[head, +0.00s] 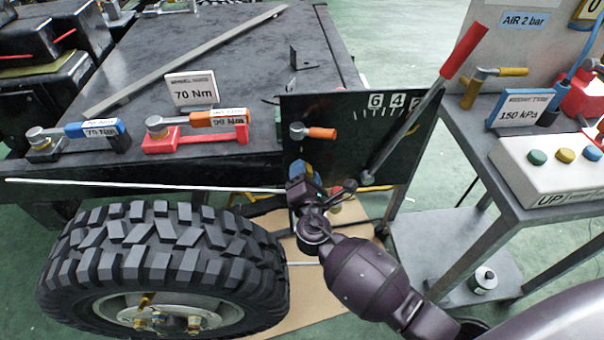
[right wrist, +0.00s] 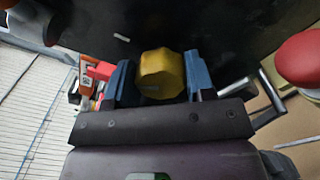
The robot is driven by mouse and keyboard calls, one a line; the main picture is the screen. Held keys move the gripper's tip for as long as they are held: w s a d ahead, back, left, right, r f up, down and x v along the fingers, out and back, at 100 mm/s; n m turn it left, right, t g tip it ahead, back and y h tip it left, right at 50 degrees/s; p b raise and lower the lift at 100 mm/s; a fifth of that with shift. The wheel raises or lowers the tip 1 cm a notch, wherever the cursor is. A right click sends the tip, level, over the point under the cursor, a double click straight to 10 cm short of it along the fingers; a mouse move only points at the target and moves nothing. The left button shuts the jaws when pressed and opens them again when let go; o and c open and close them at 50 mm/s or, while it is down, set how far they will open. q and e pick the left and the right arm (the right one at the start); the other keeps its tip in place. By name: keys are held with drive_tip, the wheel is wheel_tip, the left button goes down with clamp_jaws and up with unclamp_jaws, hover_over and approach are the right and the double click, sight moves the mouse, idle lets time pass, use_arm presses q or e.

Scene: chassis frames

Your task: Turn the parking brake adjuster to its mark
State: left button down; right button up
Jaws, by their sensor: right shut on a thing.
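The yellow adjuster knob (right wrist: 161,75) is lobed and sits against a dark panel in the right wrist view. My right gripper (right wrist: 160,82) has its two blue jaw pads on either side of the knob and is shut on it. A short white mark (right wrist: 122,37) shows on the dark panel near the knob. In the head view my right gripper (head: 302,172) is at the lower left of the black panel (head: 340,160), and mostly hides the knob. My left gripper is not in view.
A red-handled lever (head: 464,50) rises beside the panel's number tags (head: 395,101). A small orange-handled lever (head: 320,133) is above my gripper. A grey cart (head: 480,150) stands at right.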

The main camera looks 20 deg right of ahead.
drive_tip(key=m, duration=0.1)
drive_tip(key=f+m+b, duration=0.1)
drive_tip(key=shift+s+m, duration=0.1)
drive_tip(key=shift+m, duration=0.2)
drive_tip(key=shift+r+m+b, duration=0.15)
drive_tip(key=shift+m+b, duration=0.4)
drive_tip(key=shift+m, duration=0.15)
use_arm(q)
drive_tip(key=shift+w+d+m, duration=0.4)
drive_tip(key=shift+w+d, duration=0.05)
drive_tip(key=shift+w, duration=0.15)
use_arm(e)
drive_tip(key=shift+r+m, duration=0.1)
drive_tip(key=shift+m, duration=0.2)
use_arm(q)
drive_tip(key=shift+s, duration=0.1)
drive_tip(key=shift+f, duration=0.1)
use_arm(e)
drive_tip(key=o, duration=0.9)
drive_tip(key=shift+r, duration=0.1)
